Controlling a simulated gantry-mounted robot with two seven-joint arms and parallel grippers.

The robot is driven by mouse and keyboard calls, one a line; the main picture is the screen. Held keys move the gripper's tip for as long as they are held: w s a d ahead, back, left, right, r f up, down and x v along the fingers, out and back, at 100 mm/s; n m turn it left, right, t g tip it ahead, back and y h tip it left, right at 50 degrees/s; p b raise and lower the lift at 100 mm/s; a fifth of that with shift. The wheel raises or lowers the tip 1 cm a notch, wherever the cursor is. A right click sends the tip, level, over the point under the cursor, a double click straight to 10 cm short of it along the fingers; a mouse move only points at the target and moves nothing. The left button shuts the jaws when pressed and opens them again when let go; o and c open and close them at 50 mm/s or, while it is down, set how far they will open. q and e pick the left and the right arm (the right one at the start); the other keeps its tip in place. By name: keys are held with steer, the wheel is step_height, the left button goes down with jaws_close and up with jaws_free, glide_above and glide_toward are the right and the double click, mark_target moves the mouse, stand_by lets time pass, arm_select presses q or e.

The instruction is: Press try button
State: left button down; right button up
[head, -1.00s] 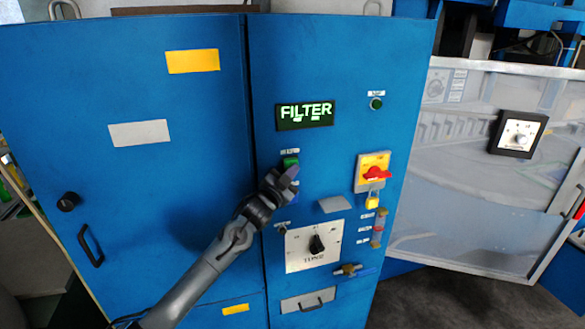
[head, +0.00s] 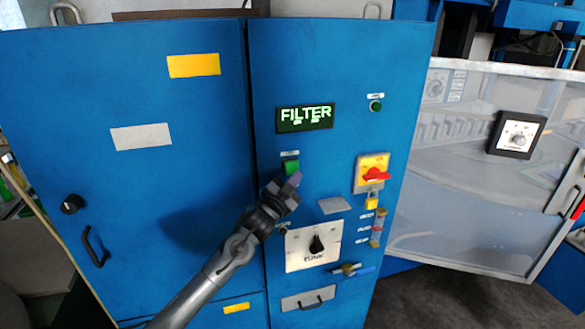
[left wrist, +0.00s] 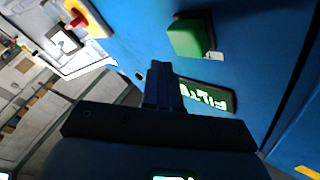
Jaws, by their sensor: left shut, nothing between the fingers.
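The blue cabinet's right door carries a square green button (head: 291,167) under a small label too small to read. It also shows large in the left wrist view (left wrist: 188,38). I cannot tell from the labels which button is the try button. My left gripper (head: 292,184) is shut and empty, its tip just below the green button in the head view. In the left wrist view its shut fingers (left wrist: 160,84) appear apart from the button. A lit display (head: 305,117) above reads "FILTER". My right gripper is not in view.
A round green lamp or button (head: 376,106) is at upper right. A red rotary switch (head: 375,174) on a yellow plate with a padlock sits to the right. A black selector knob (head: 317,244) on a white plate is below. A translucent panel (head: 450,170) stands farther right.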

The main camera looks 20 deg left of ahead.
arm_select(q)
steer(key=s+d+p, duration=0.1)
steer(key=s+d, duration=0.1)
steer(key=s, duration=0.1)
steer(key=shift+d, duration=0.1)
stand_by(0.8)
